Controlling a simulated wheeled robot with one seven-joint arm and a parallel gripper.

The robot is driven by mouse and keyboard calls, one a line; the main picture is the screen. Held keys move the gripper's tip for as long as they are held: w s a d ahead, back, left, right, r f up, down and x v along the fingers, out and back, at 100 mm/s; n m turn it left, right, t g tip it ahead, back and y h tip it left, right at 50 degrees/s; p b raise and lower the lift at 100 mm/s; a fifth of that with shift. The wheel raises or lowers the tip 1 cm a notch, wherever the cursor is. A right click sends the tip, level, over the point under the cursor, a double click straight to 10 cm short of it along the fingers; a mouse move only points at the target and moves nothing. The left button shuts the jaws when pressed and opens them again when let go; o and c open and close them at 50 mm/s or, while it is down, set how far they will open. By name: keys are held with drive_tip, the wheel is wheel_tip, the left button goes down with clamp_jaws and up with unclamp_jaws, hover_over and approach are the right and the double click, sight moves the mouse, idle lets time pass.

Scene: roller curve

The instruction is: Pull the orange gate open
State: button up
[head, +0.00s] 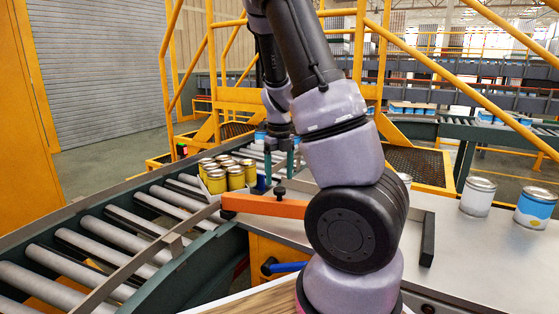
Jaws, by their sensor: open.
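The orange gate (262,205) is a flat bar at the inner edge of the roller curve, reaching right until my arm hides its far end. A black knob (280,190) stands up from it, and a dark block sits at its left end. My gripper (279,172) points down above the knob with its two greenish fingers apart. It appears empty. The fingertips look close above or behind the knob; I cannot tell whether they touch it.
Several yellow cans (236,178) stand in a tray on the rollers just left of my gripper. The roller curve (120,228) sweeps to the lower left. A white can (478,197) and a blue-and-white can (535,208) stand on the metal table (465,250) at right. Yellow stairs rise behind.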

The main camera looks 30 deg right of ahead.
wheel_tip(320, 180, up, 7)
idle(0.3)
idle(0.4)
drive_tip(key=s+a+r+n+t+y, duration=0.1)
drive_tip(key=s+a+r+n+t, duration=0.2)
drive_tip(key=n, duration=1.2)
drive_tip(key=s+a+r+n+t+y, duration=0.1)
drive_tip(key=s+a+r+n+t, duration=0.3)
drive_tip(key=s+r+n, duration=0.9)
drive_tip(key=a+r+n, duration=0.1)
drive_tip(key=a+n, duration=0.1)
drive_tip(key=a, duration=0.1)
drive_tip(key=shift+a+r+n, duration=0.25)
drive_tip(key=shift+a+n, duration=0.1)
drive_tip(key=shift+n, duration=0.05)
